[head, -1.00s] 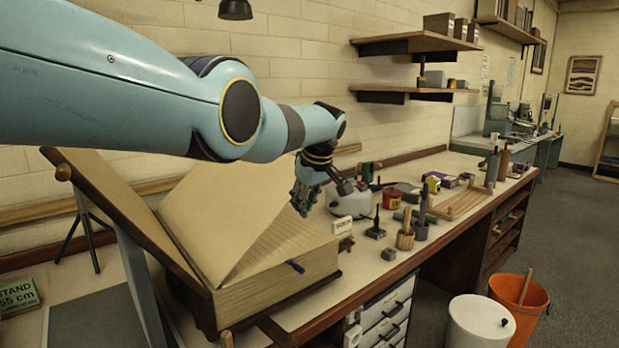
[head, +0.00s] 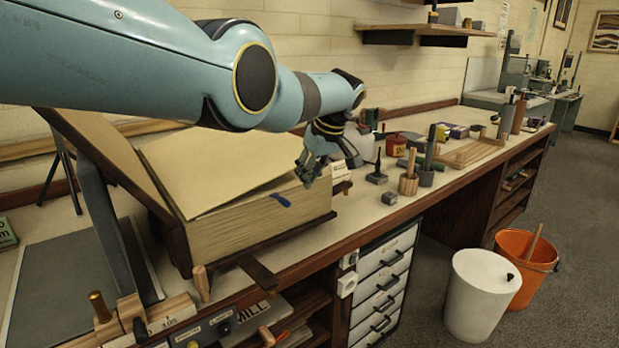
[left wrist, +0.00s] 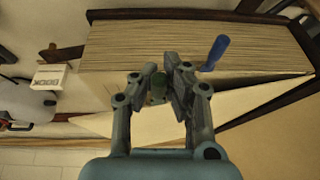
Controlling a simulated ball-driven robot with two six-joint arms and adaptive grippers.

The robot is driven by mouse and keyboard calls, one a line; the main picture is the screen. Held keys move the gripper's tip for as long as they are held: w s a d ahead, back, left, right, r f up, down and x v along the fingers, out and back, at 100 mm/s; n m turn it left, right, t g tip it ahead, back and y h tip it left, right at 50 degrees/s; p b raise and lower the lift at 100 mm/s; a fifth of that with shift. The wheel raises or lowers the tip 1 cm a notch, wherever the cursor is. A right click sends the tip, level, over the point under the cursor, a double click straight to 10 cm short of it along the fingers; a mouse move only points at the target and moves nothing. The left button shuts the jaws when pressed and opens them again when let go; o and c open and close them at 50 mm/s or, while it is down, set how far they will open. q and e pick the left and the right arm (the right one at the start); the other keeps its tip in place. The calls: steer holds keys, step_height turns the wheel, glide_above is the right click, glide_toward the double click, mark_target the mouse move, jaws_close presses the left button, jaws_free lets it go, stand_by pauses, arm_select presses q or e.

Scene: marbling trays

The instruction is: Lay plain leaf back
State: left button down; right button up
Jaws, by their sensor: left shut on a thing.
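The big book (head: 265,226) lies open on the bench, its thick page block facing me and its left cover board (head: 110,160) tilted up. The plain cream leaf (head: 225,160) slopes low over the block, with a narrow wedge-shaped gap below its front edge. In the left wrist view the leaf (left wrist: 255,104) stands apart from the page block (left wrist: 185,45). My left gripper (head: 311,172) is at the leaf's right front corner, shut on it. A small dark green piece (left wrist: 157,88) shows between the fingertips. A blue tab (head: 281,200) sticks out of the pages. My right gripper is not in view.
Stamps and tools (head: 408,184) stand to the right on the bench. A white bin (head: 480,295) and an orange bucket (head: 522,268) stand on the floor. A wooden handle rack (head: 150,322) is at the front left.

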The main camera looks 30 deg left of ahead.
arm_select(q)
steer(key=shift+w, duration=0.1)
steer(key=c, duration=1.3)
jaws_free()
steer(key=shift+w+d+f, duration=0.1)
steer(key=shift+d, duration=0.05)
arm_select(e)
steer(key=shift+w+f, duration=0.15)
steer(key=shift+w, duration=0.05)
arm_select(q)
steer(key=shift+d+r, duration=0.1)
steer(key=shift+r, duration=0.25)
steer(key=v, duration=1.1)
steer(key=shift+r, duration=0.1)
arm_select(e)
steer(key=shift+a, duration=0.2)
